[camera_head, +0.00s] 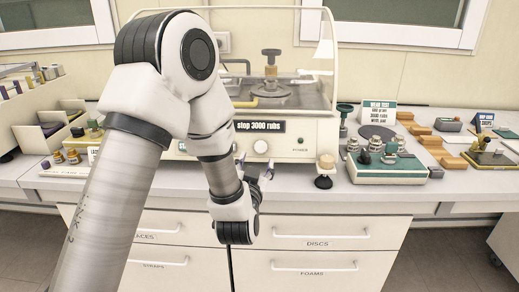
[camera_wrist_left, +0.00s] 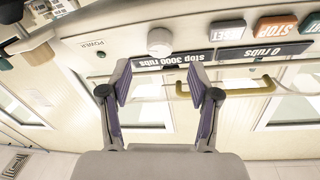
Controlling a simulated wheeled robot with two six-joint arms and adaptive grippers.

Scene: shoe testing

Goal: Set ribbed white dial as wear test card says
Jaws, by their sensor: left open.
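The ribbed white dial (camera_head: 260,146) sits on the front panel of the rub tester, below the display (camera_head: 260,127) that reads "stop 3000 rubs". In the left wrist view, which is upside down, the dial (camera_wrist_left: 160,41) shows just beyond my fingertips, roughly centred between them. My left gripper (camera_head: 262,173) is in front of the panel, a little below the dial; in the left wrist view the gripper (camera_wrist_left: 160,77) is open and empty. The wear test card (camera_head: 378,112) stands on the counter at right; its small text seems to read 3000 rubs. My right gripper is not in view.
The wrist view shows a second display (camera_wrist_left: 264,52) reading "0 rubs", a RESET button (camera_wrist_left: 227,29), a STOP button (camera_wrist_left: 275,27) and a brass handle (camera_wrist_left: 225,91). A wooden-topped stamp (camera_head: 325,170) stands right of the dial. Weights on a green-topped box (camera_head: 387,167) stand further right.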

